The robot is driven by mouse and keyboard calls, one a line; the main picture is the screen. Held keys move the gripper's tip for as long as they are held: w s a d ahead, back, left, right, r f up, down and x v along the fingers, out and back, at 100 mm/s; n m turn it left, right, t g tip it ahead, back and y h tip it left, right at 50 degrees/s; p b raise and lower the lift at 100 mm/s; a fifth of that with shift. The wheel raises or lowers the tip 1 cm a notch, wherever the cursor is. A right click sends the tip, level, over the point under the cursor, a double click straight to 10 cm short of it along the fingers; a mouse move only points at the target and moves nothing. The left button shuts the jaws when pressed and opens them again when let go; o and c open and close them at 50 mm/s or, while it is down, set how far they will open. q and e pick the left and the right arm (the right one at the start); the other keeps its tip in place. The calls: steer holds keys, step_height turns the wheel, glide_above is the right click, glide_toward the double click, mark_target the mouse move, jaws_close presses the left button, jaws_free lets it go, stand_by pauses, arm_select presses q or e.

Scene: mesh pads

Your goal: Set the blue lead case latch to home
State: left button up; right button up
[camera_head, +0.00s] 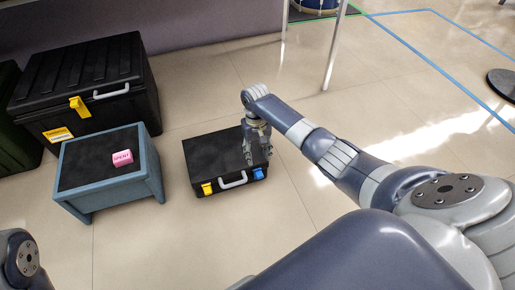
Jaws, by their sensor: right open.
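A black case (212,152) lies flat on the floor in the middle of the view. Its front side carries a blue latch (259,174) at the right, a pale handle (233,180) in the middle and a yellow latch (207,188) at the left. My right gripper (258,155) points down over the right part of the case, behind the blue latch as seen here. It is open and I see nothing in it. I cannot tell whether its fingers touch the lid. My left gripper is out of view; only a part of my left arm shows at the lower left.
A blue-grey stool (155,165) with a dark top stands left of the case, bearing a pink block (122,158) marked SPENT. A large black case (75,85) with a yellow latch stands behind it. A metal leg (334,45) rises at the back. Floor in front is clear.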

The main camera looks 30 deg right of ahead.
steer(key=shift+w+r, duration=0.1)
steer(key=shift+r, duration=1.1)
